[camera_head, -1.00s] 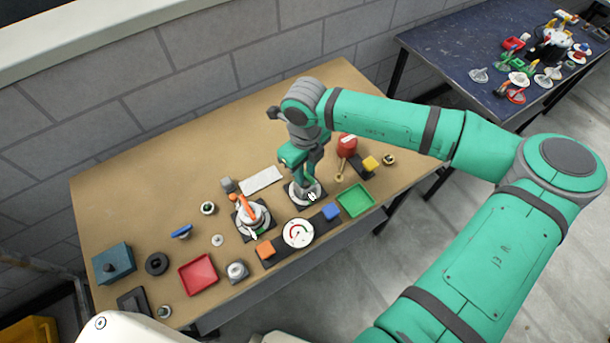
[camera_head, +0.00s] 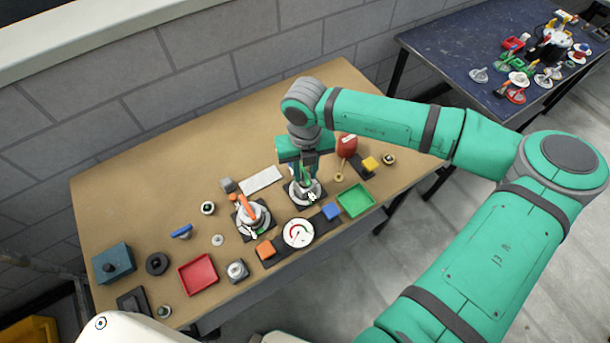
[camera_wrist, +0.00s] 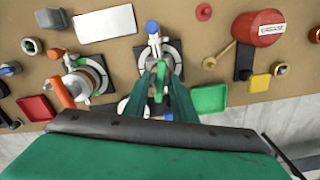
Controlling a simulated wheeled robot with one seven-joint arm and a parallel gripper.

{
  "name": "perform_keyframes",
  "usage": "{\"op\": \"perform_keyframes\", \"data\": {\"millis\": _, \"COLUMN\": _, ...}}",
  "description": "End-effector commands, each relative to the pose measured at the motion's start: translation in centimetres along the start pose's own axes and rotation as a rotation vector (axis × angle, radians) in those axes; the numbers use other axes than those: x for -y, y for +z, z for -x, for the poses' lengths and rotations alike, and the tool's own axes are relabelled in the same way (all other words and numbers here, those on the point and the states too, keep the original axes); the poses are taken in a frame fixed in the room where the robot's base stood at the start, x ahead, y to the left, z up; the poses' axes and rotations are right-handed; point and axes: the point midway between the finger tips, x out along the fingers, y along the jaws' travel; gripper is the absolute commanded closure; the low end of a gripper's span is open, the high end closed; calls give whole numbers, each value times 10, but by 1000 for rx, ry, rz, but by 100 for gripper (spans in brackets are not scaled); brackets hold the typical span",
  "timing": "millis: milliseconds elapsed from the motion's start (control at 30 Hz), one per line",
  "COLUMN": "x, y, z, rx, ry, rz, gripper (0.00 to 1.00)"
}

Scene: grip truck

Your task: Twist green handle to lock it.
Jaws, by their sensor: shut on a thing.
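The green handle (camera_wrist: 160,78) sits on a round light-grey dial base (camera_wrist: 177,62) on a dark square plate, with a blue knob (camera_wrist: 152,27) at its far side in the wrist view. In the head view the base (camera_head: 302,193) is below my gripper, and the handle is mostly hidden by the fingers. My gripper (camera_head: 307,178) points down at this base and is shut on the green handle. In the wrist view its two green fingers (camera_wrist: 160,85) stand on either side of the handle.
A similar base with an orange handle (camera_head: 246,207) stands close on the left. A red padlock-like block (camera_head: 346,145) stands right behind. A round gauge (camera_head: 298,233), a blue block (camera_head: 331,212) and a green tray (camera_head: 355,200) lie in front. The back left of the table is clear.

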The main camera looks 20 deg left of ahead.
Motion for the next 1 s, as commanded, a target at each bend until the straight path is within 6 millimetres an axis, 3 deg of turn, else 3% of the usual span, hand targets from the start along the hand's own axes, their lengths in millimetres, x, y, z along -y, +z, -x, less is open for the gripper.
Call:
{"op": "perform_keyframes", "data": {"millis": 67, "x": -1, "y": 0, "z": 0, "rx": -1, "ry": 2, "rz": 2, "gripper": 96}}
{"op": "perform_keyframes", "data": {"millis": 100, "x": -1, "y": 0, "z": 0, "rx": -1, "ry": 2, "rz": 2, "gripper": 69}}
{"op": "perform_keyframes", "data": {"millis": 467, "x": 0, "y": 0, "z": 3, "rx": -1, "ry": 0, "rz": 3, "gripper": 69}}
{"op": "perform_keyframes", "data": {"millis": 1000, "x": 0, "y": 0, "z": 39, "rx": -1, "ry": -1, "rz": 5, "gripper": 69}}
